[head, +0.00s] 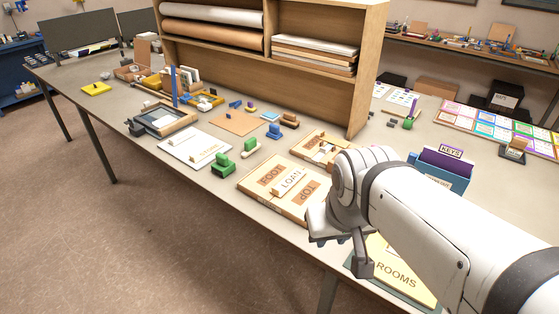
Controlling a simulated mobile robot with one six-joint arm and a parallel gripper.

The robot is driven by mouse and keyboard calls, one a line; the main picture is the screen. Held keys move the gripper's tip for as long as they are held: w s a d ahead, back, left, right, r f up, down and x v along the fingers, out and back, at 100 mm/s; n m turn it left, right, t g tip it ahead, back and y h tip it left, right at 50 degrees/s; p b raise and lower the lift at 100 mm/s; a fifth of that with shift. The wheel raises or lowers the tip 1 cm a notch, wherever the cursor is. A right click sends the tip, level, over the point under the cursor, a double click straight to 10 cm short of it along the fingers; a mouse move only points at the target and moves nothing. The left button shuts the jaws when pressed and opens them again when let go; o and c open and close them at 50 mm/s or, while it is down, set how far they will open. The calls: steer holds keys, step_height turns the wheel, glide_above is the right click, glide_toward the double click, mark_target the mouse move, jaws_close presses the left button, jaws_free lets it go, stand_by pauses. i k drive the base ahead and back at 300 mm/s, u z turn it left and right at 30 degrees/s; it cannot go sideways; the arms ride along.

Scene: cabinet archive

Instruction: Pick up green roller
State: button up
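A green piece (222,165) with a rounded top stands on the table left of the LOAN box. A smaller green piece with a pale part (250,147) stands just behind it to the right. I cannot tell for sure which one is the roller. My gripper (342,252) hangs near the table's front edge, right of the LOAN box and well apart from the green pieces. Its fingers look spread, with nothing seen between them.
The LOAN box (257,192) lies between my gripper and the front green piece. A ROOMS board (404,279) lies below my arm, and a blue KEYS holder (440,176) stands behind it. A tall wooden shelf (362,75) rises behind. A white card (187,153) lies left.

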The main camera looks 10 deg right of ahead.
mark_target(222, 167)
steer(key=u, duration=0.2)
steer(key=k, duration=1.05)
steer(key=u, duration=1.25)
steer(key=i, duration=1.5)
steer(key=z, duration=0.4)
steer(key=i, duration=1.25)
steer(key=z, duration=1.15)
steer(key=i, duration=0.45)
steer(key=z, duration=0.1)
steer(key=k, duration=0.65)
steer(key=z, duration=0.25)
